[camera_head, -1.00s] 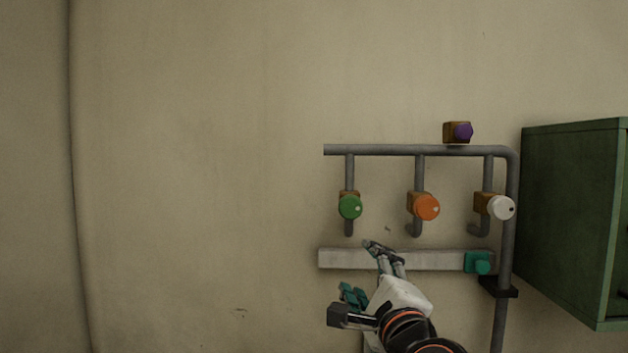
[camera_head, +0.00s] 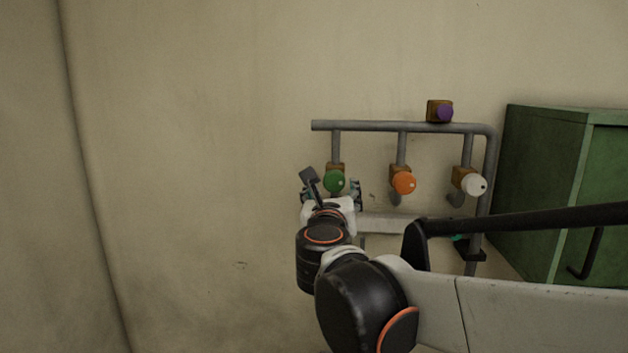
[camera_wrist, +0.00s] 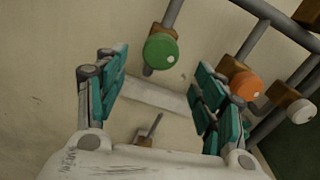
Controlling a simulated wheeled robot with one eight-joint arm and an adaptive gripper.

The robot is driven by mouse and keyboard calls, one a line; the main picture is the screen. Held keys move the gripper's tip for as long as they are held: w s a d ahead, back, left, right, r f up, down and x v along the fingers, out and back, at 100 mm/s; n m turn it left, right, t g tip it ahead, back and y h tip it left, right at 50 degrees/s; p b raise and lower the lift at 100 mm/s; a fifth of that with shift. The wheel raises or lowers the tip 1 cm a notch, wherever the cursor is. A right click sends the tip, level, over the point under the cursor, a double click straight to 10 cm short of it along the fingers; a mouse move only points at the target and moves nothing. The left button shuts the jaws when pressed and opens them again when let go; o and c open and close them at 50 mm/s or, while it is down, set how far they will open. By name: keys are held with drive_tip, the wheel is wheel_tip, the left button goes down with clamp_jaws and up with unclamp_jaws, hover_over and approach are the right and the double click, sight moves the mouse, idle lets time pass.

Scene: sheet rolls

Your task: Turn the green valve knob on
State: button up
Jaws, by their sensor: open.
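The green valve knob (camera_head: 334,181) sits on a brown block on the left down-pipe of the grey pipe rack. In the wrist view the green knob (camera_wrist: 160,51) lies ahead of and between my open fingers, nearer the left one, with clear space on both sides. My gripper (camera_head: 331,192) is just below and in front of the knob in the head view, with its fingers spread to either side. It also shows open and empty in the wrist view (camera_wrist: 163,80). A white dot marks the knob's face.
An orange knob (camera_head: 403,183) and a white knob (camera_head: 473,185) are on the pipes to the right. The orange one lies just beyond my right finger in the wrist view. A purple knob (camera_head: 444,113) is above the pipe. A green cabinet (camera_head: 543,190) stands right. The left wall is bare.

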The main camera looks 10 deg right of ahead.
sight(334, 184)
drive_tip(key=p+x, duration=0.1)
drive_tip(key=x, duration=0.7)
drive_tip(key=shift+w+d, duration=0.1)
drive_tip(key=shift+w, duration=0.25)
drive_tip(key=shift+c, duration=0.6)
drive_tip(key=c, duration=1)
